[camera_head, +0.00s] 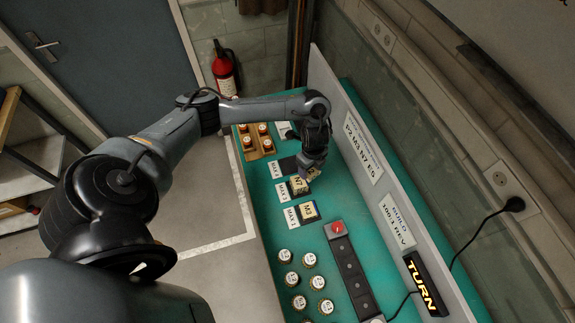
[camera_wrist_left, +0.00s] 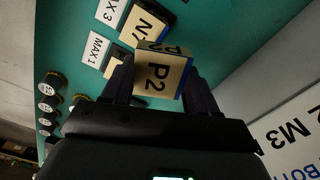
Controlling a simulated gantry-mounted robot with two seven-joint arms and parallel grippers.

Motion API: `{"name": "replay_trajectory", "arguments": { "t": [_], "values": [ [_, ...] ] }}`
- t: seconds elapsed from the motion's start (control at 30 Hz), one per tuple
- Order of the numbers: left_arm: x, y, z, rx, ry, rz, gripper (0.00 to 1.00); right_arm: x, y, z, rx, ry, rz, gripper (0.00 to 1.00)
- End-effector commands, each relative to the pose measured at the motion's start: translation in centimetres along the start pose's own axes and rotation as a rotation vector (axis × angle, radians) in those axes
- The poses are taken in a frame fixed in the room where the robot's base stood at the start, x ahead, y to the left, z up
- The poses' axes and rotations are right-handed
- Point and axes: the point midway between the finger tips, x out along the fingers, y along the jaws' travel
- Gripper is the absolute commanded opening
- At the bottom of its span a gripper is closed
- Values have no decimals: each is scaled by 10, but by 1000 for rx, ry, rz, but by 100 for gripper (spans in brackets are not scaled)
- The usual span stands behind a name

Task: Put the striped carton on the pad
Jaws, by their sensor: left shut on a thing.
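My left gripper (camera_head: 311,170) is shut on a tan block (camera_wrist_left: 157,76) marked P2, with a dark blue edge. In the left wrist view the block sits between my two fingers (camera_wrist_left: 162,88). I cannot make out stripes on it, and no other striped carton shows. In the head view the gripper is over the teal bench, right of a dark pad (camera_head: 288,165) that looks bare beside a MAX label. Pads below it hold an N7 block (camera_head: 298,186) and an M3 block (camera_head: 307,211). Whether the held block touches anything is unclear. My right gripper is not in view.
A wooden tray (camera_head: 256,143) with several capped pieces stands at the bench's far end. Several round capped pieces (camera_head: 309,260) and a dark strip with a red button (camera_head: 338,227) are nearer. A grey panel (camera_head: 345,130) with signs borders the bench's right side.

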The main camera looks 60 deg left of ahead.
Motion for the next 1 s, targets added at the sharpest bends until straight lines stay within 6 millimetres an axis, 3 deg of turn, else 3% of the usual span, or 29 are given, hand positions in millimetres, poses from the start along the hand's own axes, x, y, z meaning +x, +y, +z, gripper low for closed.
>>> {"name": "replay_trajectory", "arguments": {
  "t": [0.17, 0.4, 0.6, 0.87, 1.0],
  "values": [
    [20, -4, 26, -7, -3, 3, 23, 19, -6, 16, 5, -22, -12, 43],
    [45, -9, 74, -6, -5, 3, 23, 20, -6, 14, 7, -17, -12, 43],
    [62, -13, 103, -4, -3, 1, 23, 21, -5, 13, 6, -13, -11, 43],
    [72, -14, 113, -1, -1, 0, 23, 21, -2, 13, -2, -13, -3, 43],
    [88, -14, 112, -2, 0, 2, 23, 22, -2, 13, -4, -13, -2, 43]
  ]
}}
